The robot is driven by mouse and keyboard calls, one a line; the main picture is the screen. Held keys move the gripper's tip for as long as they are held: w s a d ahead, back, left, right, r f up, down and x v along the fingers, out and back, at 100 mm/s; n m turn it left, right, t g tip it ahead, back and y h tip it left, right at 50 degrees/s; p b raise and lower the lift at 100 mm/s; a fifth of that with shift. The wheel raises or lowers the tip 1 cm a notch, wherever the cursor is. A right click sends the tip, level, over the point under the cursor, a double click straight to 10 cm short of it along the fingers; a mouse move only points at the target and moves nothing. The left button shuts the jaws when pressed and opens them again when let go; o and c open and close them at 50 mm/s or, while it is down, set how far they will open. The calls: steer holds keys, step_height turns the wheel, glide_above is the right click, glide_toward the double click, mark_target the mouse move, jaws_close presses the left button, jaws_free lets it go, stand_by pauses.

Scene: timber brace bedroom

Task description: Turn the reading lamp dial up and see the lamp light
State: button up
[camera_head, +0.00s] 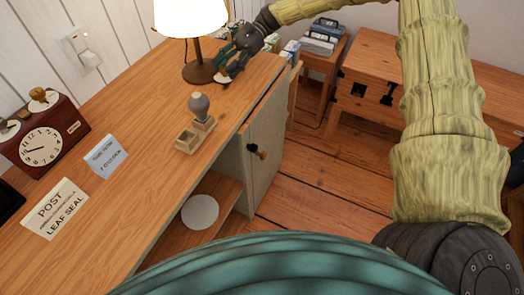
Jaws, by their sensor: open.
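The reading lamp (191,17) stands at the far end of the wooden desk. Its shade is bright white with a warm yellow edge, so it looks lit; its top is cut off by the frame. It has a thin stem and a round dark brown base (199,72). My gripper (224,72) is at the right side of the base, low over the desk, with its teal fingers open. I cannot make out the dial; the gripper may cover it. I cannot tell whether a finger touches the lamp.
On the desk (150,100) are a clock (42,146), a sign card (55,208), a smaller card (106,156) and a grey-knobbed stamp (199,106) by a small wooden tray (187,142). A cabinet door (264,140) stands along the desk's right side. Wooden floor lies beyond.

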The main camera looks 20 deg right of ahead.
steer(key=shift+s+d+f+m+t+y+b, duration=0.1)
steer(key=shift+s+m+t+y+b, duration=0.1)
steer(key=shift+m+t+b, duration=1.1)
steer(key=shift+s+f+m+t+y+b, duration=0.15)
steer(key=shift+m+t+b, duration=0.4)
steer(key=shift+m+t, duration=1.3)
steer(key=shift+s+r+m+t+h+b, duration=0.15)
steer(key=shift+m+t+h+b, duration=0.15)
steer(key=shift+m+t+b, duration=0.5)
steer(key=shift+s+r+m+t+h+b, duration=0.1)
steer(key=shift+m+t+h+b, duration=0.15)
steer(key=shift+m+t, duration=0.85)
steer(key=shift+s+a+r+m+t+h, duration=0.15)
steer(key=shift+m+t+h, duration=0.4)
steer(key=shift+t, duration=0.4)
steer(key=shift+a+f+m+t+h, duration=0.15)
steer(key=shift+m+t+h, duration=0.4)
steer(key=shift+t, duration=0.35)
steer(key=shift+s+a+r+m+t+h+p, duration=0.1)
steer(key=shift+m+t+h+p, duration=0.55)
steer(key=shift+m+h+p, duration=0.3)
steer(key=shift+s+a+r+m+t+h+p, duration=0.1)
steer(key=shift+m+t+h+p, duration=0.55)
steer(key=shift+m+h+p, duration=0.3)
steer(key=shift+f+m+p, duration=0.1)
steer(key=shift+m+p, duration=0.25)
steer(key=shift+p, duration=0.05)
